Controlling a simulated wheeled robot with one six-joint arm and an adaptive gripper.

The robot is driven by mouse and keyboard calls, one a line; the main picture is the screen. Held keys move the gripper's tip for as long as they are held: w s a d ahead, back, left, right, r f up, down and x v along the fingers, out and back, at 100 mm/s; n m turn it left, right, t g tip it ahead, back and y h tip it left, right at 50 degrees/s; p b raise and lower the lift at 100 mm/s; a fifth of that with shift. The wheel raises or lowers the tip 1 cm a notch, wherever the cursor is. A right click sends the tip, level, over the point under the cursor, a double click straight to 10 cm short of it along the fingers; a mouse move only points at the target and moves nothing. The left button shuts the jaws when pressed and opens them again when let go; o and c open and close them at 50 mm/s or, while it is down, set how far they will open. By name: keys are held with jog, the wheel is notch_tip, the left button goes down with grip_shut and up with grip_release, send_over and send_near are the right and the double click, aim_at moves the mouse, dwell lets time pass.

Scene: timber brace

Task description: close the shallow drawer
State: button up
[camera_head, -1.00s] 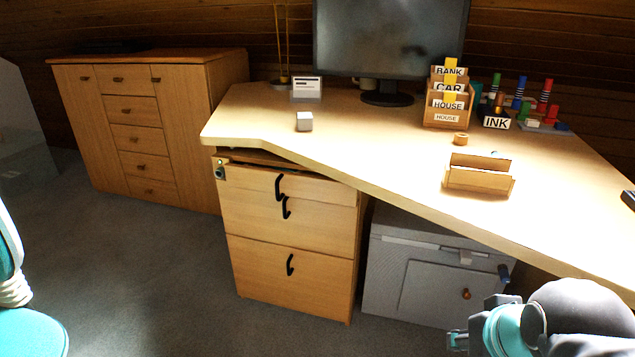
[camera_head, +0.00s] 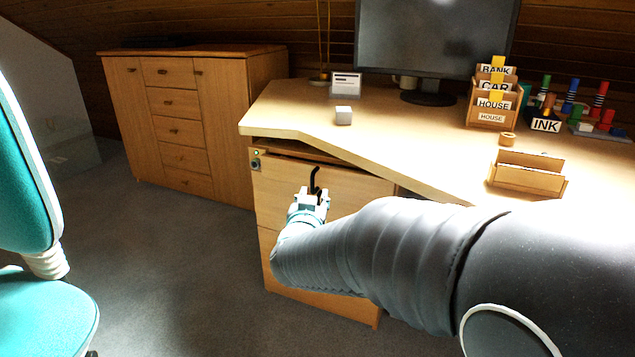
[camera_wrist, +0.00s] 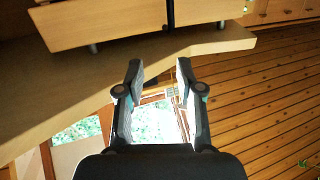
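The shallow drawer (camera_head: 345,181) is the top one of a light wood drawer unit under the desk's left end. It stands out a little, with a strip of its top edge showing below the desk. Its black handle (camera_head: 315,178) is just behind my gripper (camera_head: 311,196) in the head view, and I cannot tell whether they touch. In the wrist view my gripper (camera_wrist: 159,70) is open, its two fingers apart with nothing between them. A wooden front (camera_wrist: 105,22) with a dark handle (camera_wrist: 168,12) shows beyond the fingertips. My arm hides much of the lower drawers.
The desk (camera_head: 290,118) overhangs the drawer unit, with its edge close above my gripper. It bears a small white cube (camera_head: 343,115), a monitor (camera_head: 435,40) and a letter holder (camera_head: 528,175). A teal chair (camera_head: 45,310) stands at left. Carpet is clear between chair and drawers.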

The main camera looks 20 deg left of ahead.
aim_at(312, 180)
jog(key=a+f+t+h, duration=0.1)
jog(key=a+f, duration=0.2)
jog(key=w, duration=0.4)
jog(key=w+a, duration=0.1)
jog(key=w, duration=0.7)
jog(key=shift+w+a+r+b, duration=0.25)
jog(key=shift+a+b, duration=0.05)
jog(key=shift+b, duration=0.05)
grip_shut()
